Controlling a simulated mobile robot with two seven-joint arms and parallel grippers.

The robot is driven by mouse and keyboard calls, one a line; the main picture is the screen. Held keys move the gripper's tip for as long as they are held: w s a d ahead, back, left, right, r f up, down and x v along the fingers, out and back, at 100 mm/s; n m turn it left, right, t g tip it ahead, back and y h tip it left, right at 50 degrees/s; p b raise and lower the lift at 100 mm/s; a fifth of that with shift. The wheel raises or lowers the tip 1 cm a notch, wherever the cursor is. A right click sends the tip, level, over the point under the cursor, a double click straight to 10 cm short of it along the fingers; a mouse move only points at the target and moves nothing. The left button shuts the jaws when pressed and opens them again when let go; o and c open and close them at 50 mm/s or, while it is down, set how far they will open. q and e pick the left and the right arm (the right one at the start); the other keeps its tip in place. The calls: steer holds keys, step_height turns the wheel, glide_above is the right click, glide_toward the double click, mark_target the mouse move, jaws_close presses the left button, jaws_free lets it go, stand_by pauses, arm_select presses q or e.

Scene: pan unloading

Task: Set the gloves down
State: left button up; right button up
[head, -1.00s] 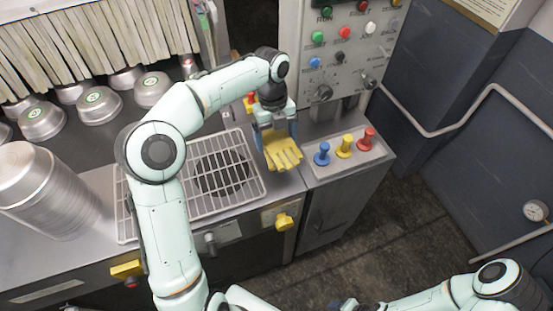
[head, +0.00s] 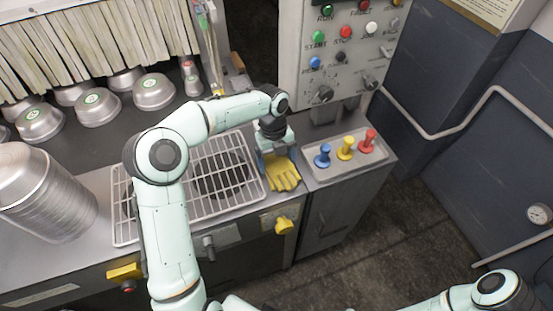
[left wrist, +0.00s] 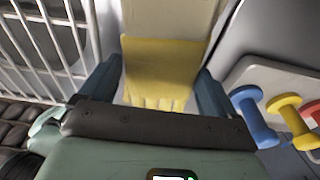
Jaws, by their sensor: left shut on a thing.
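The yellow gloves (head: 282,172) are in my left gripper (head: 277,160), at the counter strip between the wire rack and the tray of pegs. In the left wrist view the gloves (left wrist: 160,72) lie between the two dark blue fingers of my left gripper (left wrist: 158,85), which is shut on them. I cannot tell whether the gloves touch the counter. My right arm shows at the bottom right of the head view, but its gripper is out of sight.
The wire rack (head: 255,190) is just left of the gloves. A tray (head: 318,176) with blue, yellow and red pegs is just right. A control panel (head: 340,50) stands behind. Metal bowls (head: 98,108) and a stack of pans (head: 45,195) are at left.

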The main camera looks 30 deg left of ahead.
mark_target(274, 157)
arm_select(q)
steer(key=shift+f, duration=0.1)
steer(key=o, duration=0.8)
steer(key=r, duration=0.4)
steer(key=a+r+p, duration=0.1)
steer(key=r, duration=0.3)
steer(key=w+r+p, duration=0.1)
steer(key=r, duration=0.3)
steer(key=shift+a, duration=0.2)
arm_select(e)
steer(key=w+r, duration=0.3)
